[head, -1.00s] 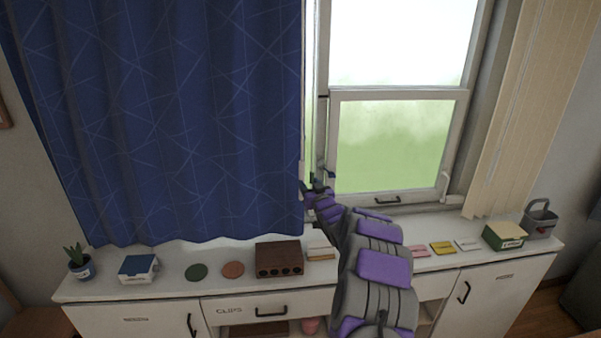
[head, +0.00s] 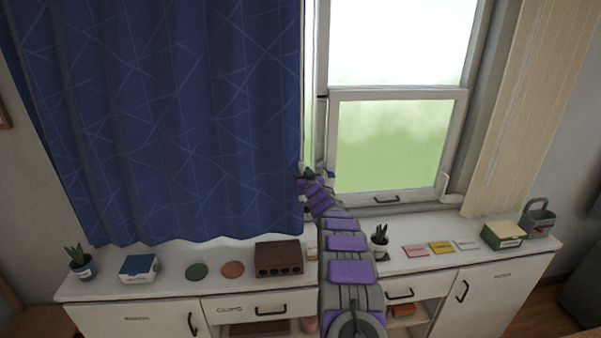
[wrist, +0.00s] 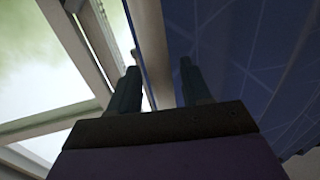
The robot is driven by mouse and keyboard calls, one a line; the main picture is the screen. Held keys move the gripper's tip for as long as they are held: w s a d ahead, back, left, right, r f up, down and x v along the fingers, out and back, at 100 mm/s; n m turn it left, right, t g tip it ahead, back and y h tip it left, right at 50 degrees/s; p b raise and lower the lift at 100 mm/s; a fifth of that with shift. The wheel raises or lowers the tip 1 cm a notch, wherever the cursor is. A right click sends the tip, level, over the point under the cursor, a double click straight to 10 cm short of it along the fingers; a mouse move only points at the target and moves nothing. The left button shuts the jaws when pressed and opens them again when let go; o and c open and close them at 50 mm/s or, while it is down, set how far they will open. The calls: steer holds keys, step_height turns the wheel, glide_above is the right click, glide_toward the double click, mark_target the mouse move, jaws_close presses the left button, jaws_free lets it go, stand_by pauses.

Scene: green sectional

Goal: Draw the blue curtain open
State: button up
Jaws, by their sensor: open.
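The blue curtain (head: 170,120), patterned with thin pale lines, hangs over the left part of the window (head: 395,130). Its right edge lies near the window's middle, and the right part of the window is uncovered. In the wrist view my gripper (wrist: 155,85) is open, with two dark fingers apart. The curtain (wrist: 240,60) fills the right side there, and its edge appears between or just behind the fingers. I cannot tell if they touch it.
A long white cabinet (head: 225,258) stands below the window. A beige curtain (head: 528,100) hangs at the right.

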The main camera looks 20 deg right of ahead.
steer(key=shift+w+d, duration=0.1)
steer(key=shift+w, duration=0.3)
steer(key=shift+c, duration=0.3)
jaws_close()
